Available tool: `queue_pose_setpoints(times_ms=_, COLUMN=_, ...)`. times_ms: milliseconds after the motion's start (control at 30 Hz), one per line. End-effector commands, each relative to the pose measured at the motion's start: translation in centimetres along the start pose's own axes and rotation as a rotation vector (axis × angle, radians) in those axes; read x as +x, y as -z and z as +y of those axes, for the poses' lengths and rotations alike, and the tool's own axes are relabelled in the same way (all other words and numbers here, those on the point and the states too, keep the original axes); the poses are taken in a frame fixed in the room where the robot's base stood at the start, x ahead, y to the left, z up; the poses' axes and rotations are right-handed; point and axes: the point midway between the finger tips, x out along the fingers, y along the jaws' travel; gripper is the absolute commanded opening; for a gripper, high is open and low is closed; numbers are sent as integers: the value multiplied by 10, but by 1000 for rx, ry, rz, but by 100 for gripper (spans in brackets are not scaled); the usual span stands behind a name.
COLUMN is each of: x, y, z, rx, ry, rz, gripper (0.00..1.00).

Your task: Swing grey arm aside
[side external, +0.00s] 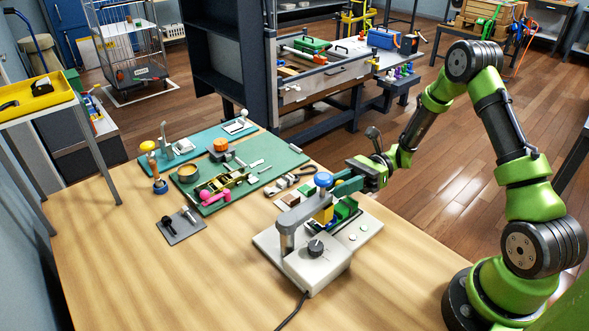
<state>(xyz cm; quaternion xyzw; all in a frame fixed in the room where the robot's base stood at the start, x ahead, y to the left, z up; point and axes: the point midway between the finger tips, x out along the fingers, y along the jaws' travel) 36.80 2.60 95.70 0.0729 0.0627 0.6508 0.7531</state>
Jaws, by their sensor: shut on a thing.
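A white-based device (276,248) stands near the front of the wooden table. Its grey arm (299,211) reaches from an upright post over the base, toward the back right, and a round blue knob (323,180) sits at its far end. My gripper (338,188) comes in from the right and is shut at the far end of the grey arm, right by the blue knob. The exact contact is small and partly hidden. A yellow and blue piece (323,214) and a green block (346,208) are under and beside the arm's end.
A green mat (283,160) with tools lies behind left. A grey plate (181,228) lies at left. The front-left table is clear.

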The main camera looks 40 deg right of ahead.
Motion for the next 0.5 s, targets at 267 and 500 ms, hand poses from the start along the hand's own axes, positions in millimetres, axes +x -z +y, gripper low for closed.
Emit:
queue_pose_setpoints(times_ms=267, x=8, y=-5, z=-29, rx=-4, ry=-175, rz=35, gripper=0)
queue_pose_setpoints(times_ms=500, x=23, y=-9, z=-57, rx=-1, ry=-377, rz=74, gripper=0)
